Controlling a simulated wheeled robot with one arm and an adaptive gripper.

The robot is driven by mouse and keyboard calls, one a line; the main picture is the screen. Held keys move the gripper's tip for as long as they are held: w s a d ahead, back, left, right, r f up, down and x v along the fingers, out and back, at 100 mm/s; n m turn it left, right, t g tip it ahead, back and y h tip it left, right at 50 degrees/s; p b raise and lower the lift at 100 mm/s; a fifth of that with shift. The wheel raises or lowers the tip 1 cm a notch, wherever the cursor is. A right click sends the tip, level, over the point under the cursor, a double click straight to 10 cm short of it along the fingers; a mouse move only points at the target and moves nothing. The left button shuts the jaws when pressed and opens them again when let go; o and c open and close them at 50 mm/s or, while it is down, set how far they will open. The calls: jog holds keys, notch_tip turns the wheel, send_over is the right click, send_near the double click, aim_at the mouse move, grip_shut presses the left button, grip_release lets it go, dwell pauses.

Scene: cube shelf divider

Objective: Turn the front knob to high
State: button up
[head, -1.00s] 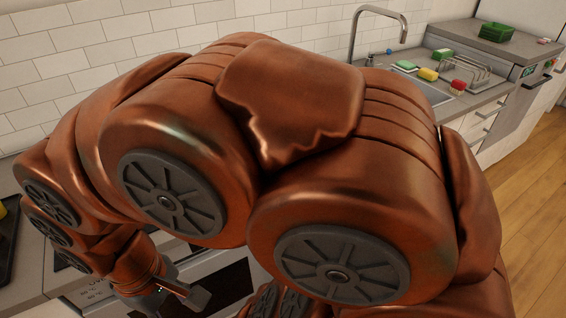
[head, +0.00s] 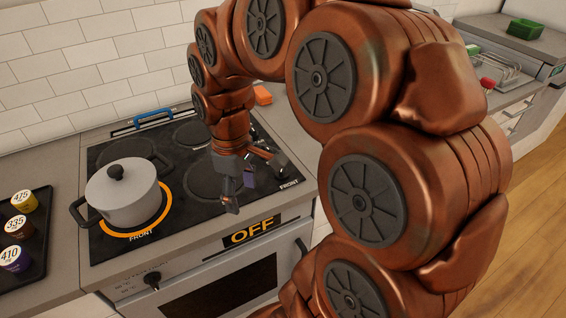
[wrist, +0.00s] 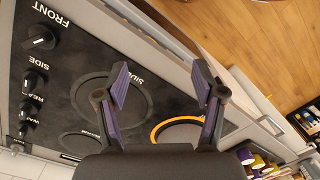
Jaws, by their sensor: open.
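The black cooktop (head: 98,158) has a row of black knobs at its right end. In the wrist view the front knob (wrist: 38,38) sits at the upper left beside the word FRONT. In the head view the FRONT label (head: 290,184) shows, with the knob hard to tell from my fingers. My gripper (head: 254,186) is open and empty above the cooktop's right front part. In the wrist view its two purple-padded fingers (wrist: 165,92) are spread, with the front knob well to their left. A display (head: 252,231) on the front edge reads OFF.
A grey pot (head: 122,195) stands on the front left burner inside an orange ring (head: 147,231). The side knob (wrist: 33,82) and others line up past the front knob. A tray (head: 38,238) with labelled jars lies at left. A separate oven knob (head: 152,280) is below.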

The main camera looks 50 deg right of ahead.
jog(key=w+d+n, duration=0.1)
jog(key=w+d, duration=0.2)
jog(key=d, duration=0.5)
jog(key=n, duration=0.1)
send_over(282, 171)
jog(key=d, duration=0.1)
jog(key=shift+w+d+t+p, duration=0.1)
jog(key=shift+w+t+p, duration=0.2)
jog(key=shift+w+t, duration=0.15)
jog(key=shift+f+p, duration=0.95)
jog(key=shift+f, duration=2.95)
jog(key=c, duration=1.1)
jog(key=shift+c, duration=0.2)
